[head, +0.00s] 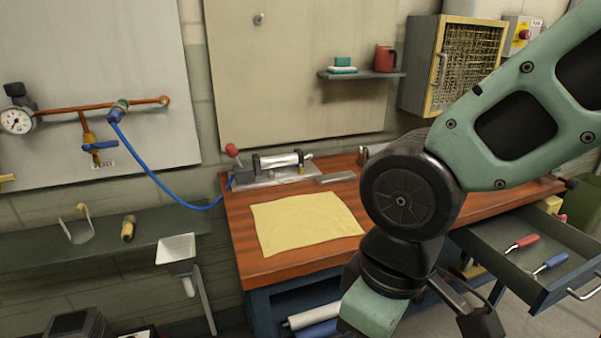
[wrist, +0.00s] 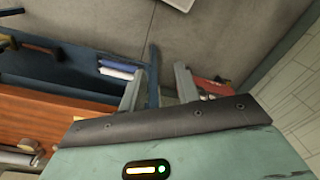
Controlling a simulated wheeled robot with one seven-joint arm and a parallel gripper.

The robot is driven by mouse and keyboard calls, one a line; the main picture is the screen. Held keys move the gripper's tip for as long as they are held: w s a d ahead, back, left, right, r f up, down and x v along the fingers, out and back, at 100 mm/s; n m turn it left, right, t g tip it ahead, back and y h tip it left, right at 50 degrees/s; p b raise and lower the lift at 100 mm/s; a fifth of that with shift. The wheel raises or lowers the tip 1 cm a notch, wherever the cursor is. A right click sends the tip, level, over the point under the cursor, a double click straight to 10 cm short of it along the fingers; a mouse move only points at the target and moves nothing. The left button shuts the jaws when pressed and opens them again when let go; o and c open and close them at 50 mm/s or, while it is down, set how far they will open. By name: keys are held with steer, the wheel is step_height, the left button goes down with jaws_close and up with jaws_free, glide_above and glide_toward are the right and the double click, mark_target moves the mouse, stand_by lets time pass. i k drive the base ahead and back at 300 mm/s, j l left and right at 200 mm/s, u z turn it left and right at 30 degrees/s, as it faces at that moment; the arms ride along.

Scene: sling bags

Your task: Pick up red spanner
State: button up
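A red-handled tool (head: 521,243), which looks like the red spanner, lies in the open grey drawer (head: 541,292) at the right of the workbench in the head view. A blue-handled tool (head: 549,263) lies beside it, nearer the drawer's front. My gripper (wrist: 158,88) shows in the wrist view with its two fingers apart and nothing between them. In the head view my arm hangs in front of the bench, left of the drawer and clear of the spanner. I cannot make out the spanner for certain in the wrist view.
The wooden workbench (head: 254,257) holds a yellow cloth (head: 305,222) and a metal clamp device (head: 272,172). A wall shelf (head: 362,75) bears a red mug (head: 384,58). A mesh-front cabinet (head: 465,65) hangs behind my arm. White and blue rolls (head: 315,317) lie below the bench top.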

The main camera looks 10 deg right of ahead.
mark_target(531, 239)
steer(key=z, duration=1.1)
steer(key=i+j+z, duration=0.3)
steer(key=i+z, duration=0.15)
steer(key=i+j+z, duration=0.5)
steer(key=i+j, duration=0.15)
steer(key=j, duration=0.1)
